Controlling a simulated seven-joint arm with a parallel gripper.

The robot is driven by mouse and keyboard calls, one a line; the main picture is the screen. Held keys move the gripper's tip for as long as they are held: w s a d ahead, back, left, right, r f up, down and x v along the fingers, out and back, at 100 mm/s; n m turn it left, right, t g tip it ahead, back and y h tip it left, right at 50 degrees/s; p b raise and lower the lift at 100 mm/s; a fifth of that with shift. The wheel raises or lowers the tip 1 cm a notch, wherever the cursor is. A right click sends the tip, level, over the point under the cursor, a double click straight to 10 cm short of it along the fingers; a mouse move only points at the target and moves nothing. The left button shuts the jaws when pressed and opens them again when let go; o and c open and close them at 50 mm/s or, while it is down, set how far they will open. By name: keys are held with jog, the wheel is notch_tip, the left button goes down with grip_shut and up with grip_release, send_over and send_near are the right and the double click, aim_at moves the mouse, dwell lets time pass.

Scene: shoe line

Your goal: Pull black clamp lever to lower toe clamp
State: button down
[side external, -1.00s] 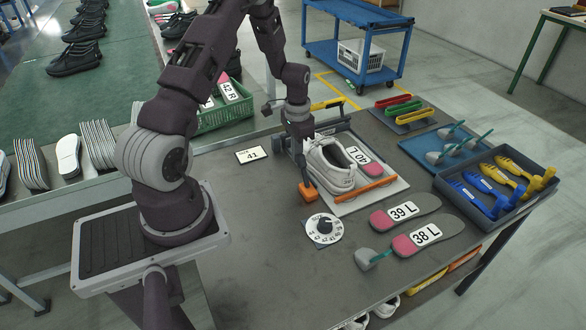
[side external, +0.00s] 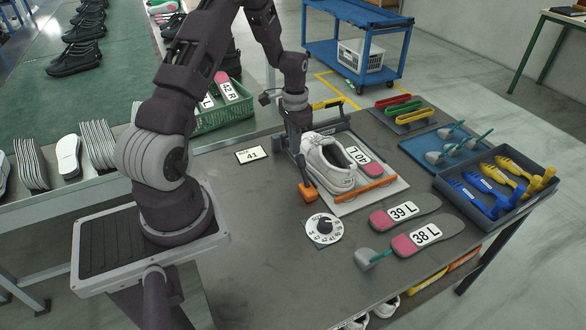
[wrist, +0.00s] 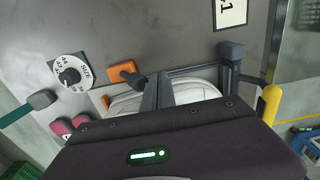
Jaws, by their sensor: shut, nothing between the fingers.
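The white shoe (side external: 329,165) lies in the clamp fixture on a light plate, with an orange bar across its heel end. In the side view my arm's end crowds that area. My gripper (wrist: 158,90) is shut and empty, its fingers over the shoe and fixture frame, apart from the dark handle in the picture.
A yellow handle (side external: 328,104) is at the fixture's back. A size dial (side external: 323,229) and a size 41 card (side external: 253,156) lie on the table. Grey-pink insoles (side external: 405,212) lie to the right. A dark tray (side external: 498,180) holds blue and yellow tools. Bare tabletop lies left of the dial.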

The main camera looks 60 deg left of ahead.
notch_tip(320, 180, up, 6)
jog(key=shift+r, duration=0.25)
dwell(0.4)
jog(key=s+d+r+t+y, duration=0.1)
jog(key=s+d+r+t, duration=0.1)
jog(key=d+r, duration=1.25)
jog(key=s+d+r+t, duration=0.1)
jog(key=s+d+r, duration=0.2)
jog(key=s+d, duration=0.3)
jog(key=s+d+r+t+h, duration=0.1)
jog(key=s+d+r, duration=0.3)
jog(key=s, duration=0.7)
jog(key=shift+s+d+r+t, duration=0.15)
jog(key=shift+s+d+t, duration=0.1)
jog(key=shift+d+t, duration=0.8)
jog(key=shift+d+g, duration=0.15)
jog(key=shift+g, duration=0.1)
